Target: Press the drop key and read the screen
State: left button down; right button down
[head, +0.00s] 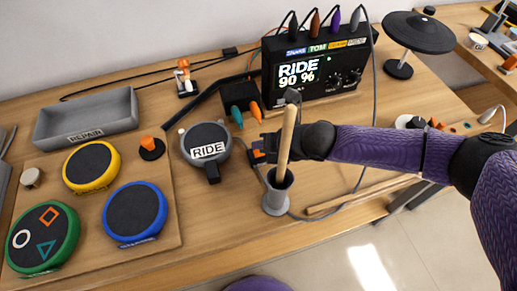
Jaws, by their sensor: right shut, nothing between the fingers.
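The black module (318,70) stands at the back of the table. Its lit screen (298,74) reads "RIDE" and "90 %", with a small green light beside it. Coloured labels, among them "SNARE" and "TOM", run along its top edge, with cables plugged in behind. I cannot make out a key marked drop. My right gripper (259,151) is shut and empty, just right of the grey pad (207,141) labelled "RIDE" and well in front of the module. A wooden stick (288,138) partly hides its wrist. My left gripper is out of view.
The stick stands in a grey cup (277,194) close to my right gripper. A board at left holds yellow (91,165), blue (135,211) and green (43,238) pads. Behind it is a tray (86,117) labelled "REPAIR". A black cymbal (420,32) stands right of the module.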

dwell(0.3)
jog(key=shift+f, duration=0.1)
jog(key=shift+f, duration=0.4)
jog(key=shift+f+b, duration=0.15)
jog(key=shift+b, duration=0.2)
jog(key=shift+f, duration=0.2)
dwell(0.3)
jog(key=shift+r+p, duration=0.75)
jog(key=shift+r, duration=0.2)
